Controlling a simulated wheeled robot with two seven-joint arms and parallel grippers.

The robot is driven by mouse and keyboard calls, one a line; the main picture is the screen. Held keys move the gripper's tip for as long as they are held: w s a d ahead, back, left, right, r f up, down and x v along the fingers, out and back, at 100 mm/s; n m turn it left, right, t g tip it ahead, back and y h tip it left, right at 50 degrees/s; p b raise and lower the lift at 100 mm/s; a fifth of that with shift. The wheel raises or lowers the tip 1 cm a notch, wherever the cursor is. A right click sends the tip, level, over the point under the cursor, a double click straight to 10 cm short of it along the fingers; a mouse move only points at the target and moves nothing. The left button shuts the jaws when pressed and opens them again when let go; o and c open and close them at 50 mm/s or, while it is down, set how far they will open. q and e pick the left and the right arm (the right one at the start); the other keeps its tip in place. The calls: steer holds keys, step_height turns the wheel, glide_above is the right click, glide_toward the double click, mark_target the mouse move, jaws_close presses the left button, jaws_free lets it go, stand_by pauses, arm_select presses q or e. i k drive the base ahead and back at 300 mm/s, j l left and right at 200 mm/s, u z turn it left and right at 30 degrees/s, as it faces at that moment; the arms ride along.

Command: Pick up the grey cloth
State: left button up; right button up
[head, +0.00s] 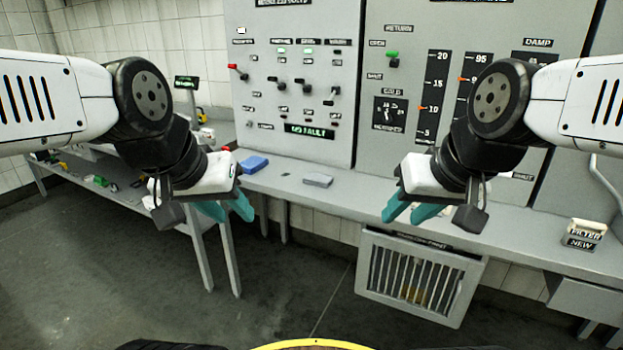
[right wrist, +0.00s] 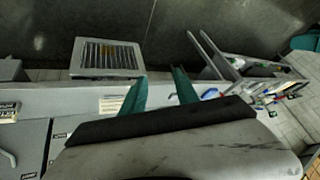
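The grey cloth (head: 318,180) is a small, flat, folded piece lying on the grey ledge (head: 355,197) below the control panels in the head view. My left gripper (head: 228,209) is open and empty, to the left of the cloth and nearer to me. My right gripper (head: 409,211) is open and empty, to the right of the cloth. In the right wrist view its two teal fingers (right wrist: 160,90) stand apart with nothing between them. I cannot make out the grey cloth clearly in that view.
A blue cloth (head: 253,165) lies on the ledge left of the grey one. A barred vent (head: 418,278) is below the ledge. A labelled filter box (head: 583,235) stands at the right. A side table (head: 125,197) with small items is at the left. The floor ahead is clear.

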mark_target(314, 179)
steer(key=i+l, duration=0.15)
steer(key=i, duration=0.6)
steer(key=i+l+z, duration=0.1)
steer(key=i, duration=0.65)
steer(key=l, duration=0.1)
